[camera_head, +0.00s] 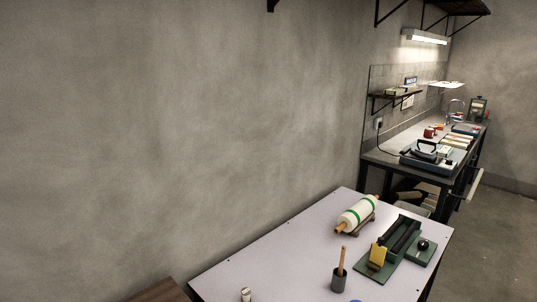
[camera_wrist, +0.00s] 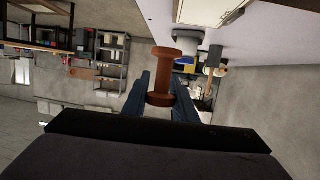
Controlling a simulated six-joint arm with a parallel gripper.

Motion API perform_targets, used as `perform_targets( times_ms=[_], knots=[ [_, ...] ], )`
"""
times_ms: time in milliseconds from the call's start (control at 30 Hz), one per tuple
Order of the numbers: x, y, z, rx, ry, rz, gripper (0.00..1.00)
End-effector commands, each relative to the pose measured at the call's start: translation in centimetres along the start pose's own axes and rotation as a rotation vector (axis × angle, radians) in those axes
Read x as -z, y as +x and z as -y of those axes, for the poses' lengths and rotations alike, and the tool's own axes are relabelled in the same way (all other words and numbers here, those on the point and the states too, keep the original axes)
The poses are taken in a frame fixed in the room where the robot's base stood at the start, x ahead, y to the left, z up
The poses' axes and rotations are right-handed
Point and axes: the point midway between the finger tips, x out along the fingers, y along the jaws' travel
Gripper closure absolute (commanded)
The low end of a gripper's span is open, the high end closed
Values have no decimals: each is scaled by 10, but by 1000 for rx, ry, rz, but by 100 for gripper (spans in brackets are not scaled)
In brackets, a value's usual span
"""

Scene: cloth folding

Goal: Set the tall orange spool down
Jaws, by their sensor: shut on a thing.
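The orange spool (camera_wrist: 163,76) shows in the middle of the wrist view, reddish-brown in this light, with a wide flange at each end and a narrower waist. My gripper (camera_wrist: 161,90) is shut on it, with one dark finger on each side. The spool appears held in the air, apart from the pale table surface (camera_wrist: 155,20) at the top of the wrist view. In the head view neither my gripper nor the spool is visible.
In the head view the pale table (camera_head: 270,262) carries a green-banded roller (camera_head: 356,214), a dark cup (camera_head: 338,282) with a stick, and a green fixture (camera_head: 372,271). A small pale item (camera_head: 246,295) is near the front. The table's left-middle is mostly clear.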

Motion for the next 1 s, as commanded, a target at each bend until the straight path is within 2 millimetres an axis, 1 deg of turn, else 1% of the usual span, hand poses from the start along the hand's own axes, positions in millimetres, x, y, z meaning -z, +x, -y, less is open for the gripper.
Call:
perform_targets(
  times_ms=[233, 367, 800, 967, 1000],
  knots=[
    [1, 0, 0, 0, 0, 0, 96],
    [6, -2, 0, 1, 2, 0, 96],
    [50, -15, 0, 1, 3, 0, 96],
    [39, -2, 25, 36, -11, 0, 96],
    [37, 1, 33, 47, -14, 0, 96]
  ],
)
